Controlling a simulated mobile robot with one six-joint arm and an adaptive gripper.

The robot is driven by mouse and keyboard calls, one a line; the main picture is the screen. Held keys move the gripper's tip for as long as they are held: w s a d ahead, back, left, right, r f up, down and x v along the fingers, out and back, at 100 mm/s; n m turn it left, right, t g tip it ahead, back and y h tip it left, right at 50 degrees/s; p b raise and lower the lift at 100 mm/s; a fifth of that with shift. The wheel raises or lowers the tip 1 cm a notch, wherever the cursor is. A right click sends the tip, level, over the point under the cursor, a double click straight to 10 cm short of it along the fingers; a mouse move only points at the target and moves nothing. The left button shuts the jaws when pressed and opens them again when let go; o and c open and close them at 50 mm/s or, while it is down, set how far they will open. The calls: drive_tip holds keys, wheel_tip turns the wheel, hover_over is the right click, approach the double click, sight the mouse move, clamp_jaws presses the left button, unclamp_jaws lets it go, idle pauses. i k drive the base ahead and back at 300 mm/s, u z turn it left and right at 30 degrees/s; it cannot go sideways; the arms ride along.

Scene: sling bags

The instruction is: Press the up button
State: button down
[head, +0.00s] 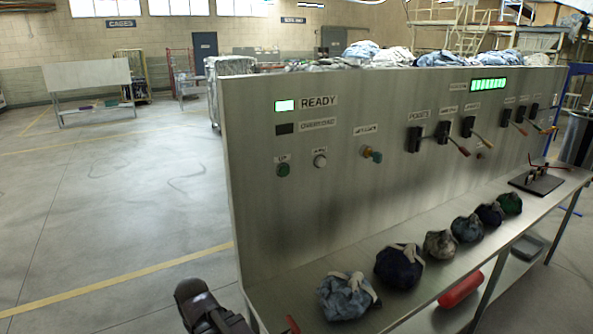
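The up button is a small round dark-green button (283,170) low on the left of the grey metal panel (260,220), under a small label that seems to read UP. A white round button (320,161) sits just right of it under its own label. Part of my arm (205,308), dark and rounded, shows at the bottom left, below and left of the panel, apart from the button. I cannot make out any fingertips, so the gripper's state does not show.
A lit READY lamp (285,106) and several levers (443,132) are on the panel. Several tied cloth bundles (398,266) lie on the shelf (420,300) along its front. A red cylinder (460,290) lies below. The floor (110,210) at left is open.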

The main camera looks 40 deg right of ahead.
sight(284, 170)
drive_tip(key=k, duration=0.5)
drive_tip(key=z, duration=1.1)
drive_tip(key=i, duration=0.4)
drive_tip(key=u, duration=0.3)
